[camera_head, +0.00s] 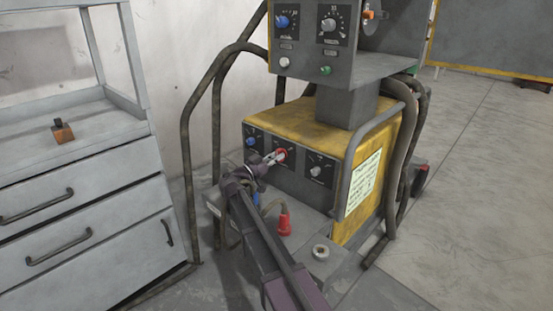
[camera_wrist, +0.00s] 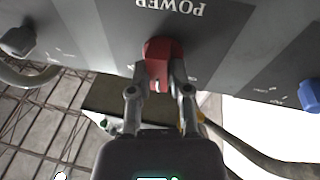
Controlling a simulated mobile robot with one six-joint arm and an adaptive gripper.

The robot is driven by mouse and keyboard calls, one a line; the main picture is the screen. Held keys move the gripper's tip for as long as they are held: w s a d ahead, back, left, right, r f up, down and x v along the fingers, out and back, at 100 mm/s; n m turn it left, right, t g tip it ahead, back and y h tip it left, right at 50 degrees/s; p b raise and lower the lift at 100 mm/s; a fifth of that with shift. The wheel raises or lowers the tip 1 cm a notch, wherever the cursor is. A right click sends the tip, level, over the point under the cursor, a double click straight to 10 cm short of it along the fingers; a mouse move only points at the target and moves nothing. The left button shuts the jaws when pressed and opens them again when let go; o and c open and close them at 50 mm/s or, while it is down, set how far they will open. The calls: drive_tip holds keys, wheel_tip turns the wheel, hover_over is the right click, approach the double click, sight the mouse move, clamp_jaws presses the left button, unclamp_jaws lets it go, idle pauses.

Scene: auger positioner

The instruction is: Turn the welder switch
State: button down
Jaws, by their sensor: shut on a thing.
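The welder (camera_head: 305,130) is a yellow and dark grey unit with a row of knobs on its front panel. The welder switch is the red knob (camera_head: 281,154) in the middle of that row. In the wrist view the red switch (camera_wrist: 162,52) sits under the upside-down label "POWER". My gripper (camera_head: 272,159) reaches the panel from the front. In the wrist view my gripper's fingers (camera_wrist: 161,75) are shut on the red switch, one on each side. The fingers hide part of the switch in the head view.
A blue knob (camera_head: 251,141) and a grey knob (camera_head: 315,171) flank the switch. An upper control box (camera_head: 318,60) overhangs the panel. A red plug (camera_head: 284,224) with a cable stands below. A drawer cabinet (camera_head: 90,210) is at left; open floor (camera_head: 480,170) lies at right.

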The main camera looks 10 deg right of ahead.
drive_tip(key=shift+d, duration=0.1)
idle(0.4)
drive_tip(key=c, duration=0.6)
unclamp_jaws()
